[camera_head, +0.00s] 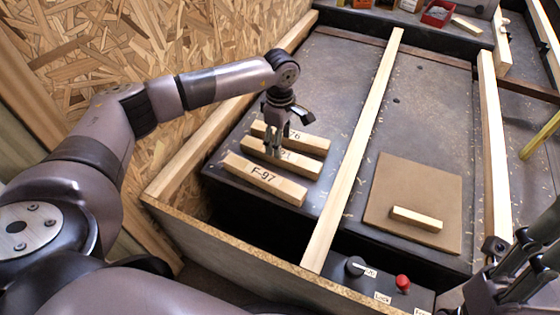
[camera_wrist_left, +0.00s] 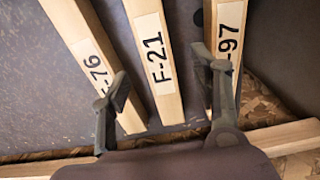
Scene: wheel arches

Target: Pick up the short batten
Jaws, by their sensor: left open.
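Three pale labelled battens lie side by side on the dark bench: F-76 (camera_head: 312,143), F-21 (camera_head: 301,165) and F-97 (camera_head: 262,180). A smaller unlabelled wood piece (camera_head: 416,219) lies on a brown board. I cannot tell which piece the name short batten means. My left gripper (camera_head: 273,150) points down over F-21, open and empty. In the left wrist view, its fingers (camera_wrist_left: 160,70) stand on either side of F-21 (camera_wrist_left: 154,60), one near F-76 (camera_wrist_left: 92,55) and one over F-97 (camera_wrist_left: 229,45). My right gripper (camera_head: 520,265) shows at the lower right, its jaws unclear.
A long wooden rail (camera_head: 358,150) divides the bench between the labelled battens and the brown board (camera_head: 392,185). A chipboard wall (camera_head: 180,40) rises at the left. A black knob (camera_head: 355,267) and red button (camera_head: 403,282) sit at the front. A red bin (camera_head: 437,14) stands at the back.

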